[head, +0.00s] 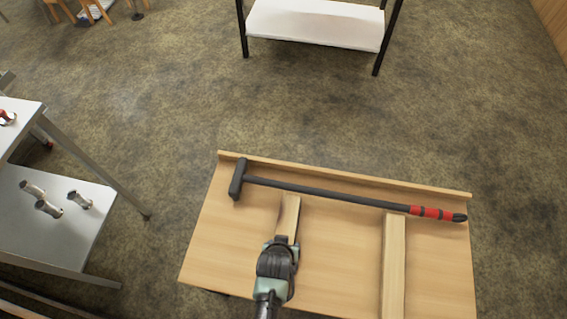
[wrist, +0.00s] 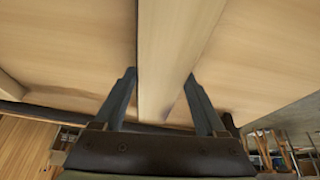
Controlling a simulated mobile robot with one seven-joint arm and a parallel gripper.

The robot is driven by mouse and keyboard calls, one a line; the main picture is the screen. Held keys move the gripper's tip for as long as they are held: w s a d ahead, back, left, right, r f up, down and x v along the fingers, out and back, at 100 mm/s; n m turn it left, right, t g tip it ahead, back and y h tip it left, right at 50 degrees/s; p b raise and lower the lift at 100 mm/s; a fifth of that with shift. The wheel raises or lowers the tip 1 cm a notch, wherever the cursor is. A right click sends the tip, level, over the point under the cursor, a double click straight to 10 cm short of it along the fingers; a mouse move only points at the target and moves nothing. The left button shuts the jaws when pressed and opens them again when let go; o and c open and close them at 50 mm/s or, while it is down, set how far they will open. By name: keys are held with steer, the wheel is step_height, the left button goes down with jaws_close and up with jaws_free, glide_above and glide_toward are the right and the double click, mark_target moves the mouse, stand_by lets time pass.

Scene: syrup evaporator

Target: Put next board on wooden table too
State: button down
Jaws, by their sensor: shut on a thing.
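The wooden table (head: 345,235) has a pale top with a raised lip along its far edge. One board (head: 288,213) is at the table's left half, and my gripper (head: 281,241) is shut on it from above. In the wrist view the same board (wrist: 172,50) runs between my two fingers. It is over the tabletop, but I cannot tell whether it touches it. My gripper hides the board's near part in the head view. A second board (head: 393,265) lies on the right half of the table, roughly parallel and apart from the first.
A long-handled hammer (head: 330,190) with a red grip lies across the table's far side, close to the boards' far ends. A metal shelf unit (head: 60,225) with several small metal pieces stands at left. A white shelf (head: 315,24) stands beyond open floor.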

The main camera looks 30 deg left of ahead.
steer(key=shift+f, duration=0.1)
jaws_free()
steer(key=p+v, duration=0.2)
steer(key=v, duration=1)
steer(key=shift+p, duration=0.4)
